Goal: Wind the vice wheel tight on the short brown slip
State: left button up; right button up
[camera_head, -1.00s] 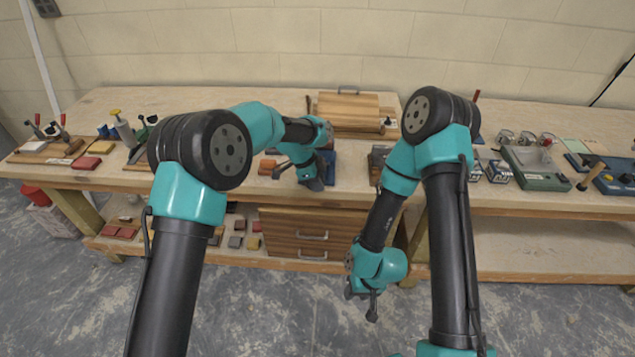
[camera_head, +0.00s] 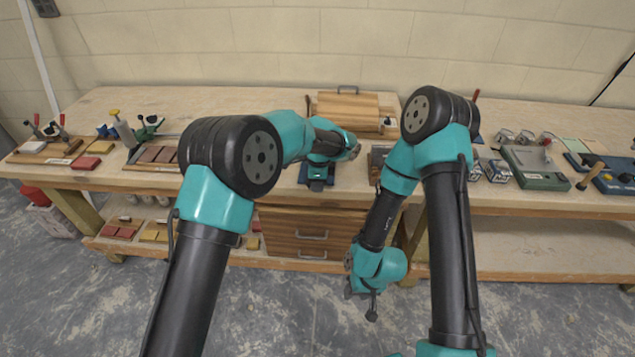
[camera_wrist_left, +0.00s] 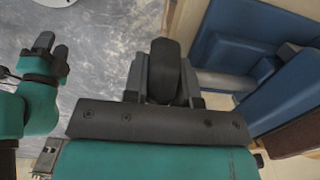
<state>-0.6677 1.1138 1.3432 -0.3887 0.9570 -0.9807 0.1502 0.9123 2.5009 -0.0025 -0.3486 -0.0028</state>
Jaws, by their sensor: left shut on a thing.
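The blue vice (camera_wrist_left: 255,40) fills the right side of the left wrist view, with a pale steel screw (camera_wrist_left: 222,79) running toward my gripper. In the head view my left arm mostly hides it. My left gripper (camera_wrist_left: 165,72) is shut on a dark rounded part at the end of that screw, which looks like the vice wheel. In the head view my left gripper (camera_head: 317,184) is over the bench's front edge. A brown face in the lower right of the left wrist view may be the slip; I cannot tell. My right gripper (camera_head: 362,293) hangs open and empty before the bench.
A wooden board (camera_head: 348,110) with a handle stands at the back of the bench. A drawer unit (camera_head: 300,234) is below the vice area. Brown blocks (camera_head: 155,155) and clamps lie left; a green tray (camera_head: 535,167) and jars lie right. The floor in front is clear.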

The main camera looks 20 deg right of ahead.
pick_arm(q)
jog(key=shift+s+f+t+y, duration=0.1)
jog(key=shift+t+y, duration=0.2)
jog(key=shift+y, duration=0.7)
jog(key=o, duration=0.9)
jog(key=v, duration=1.7)
jog(key=shift+r, duration=0.2)
jog(key=shift+d, duration=0.1)
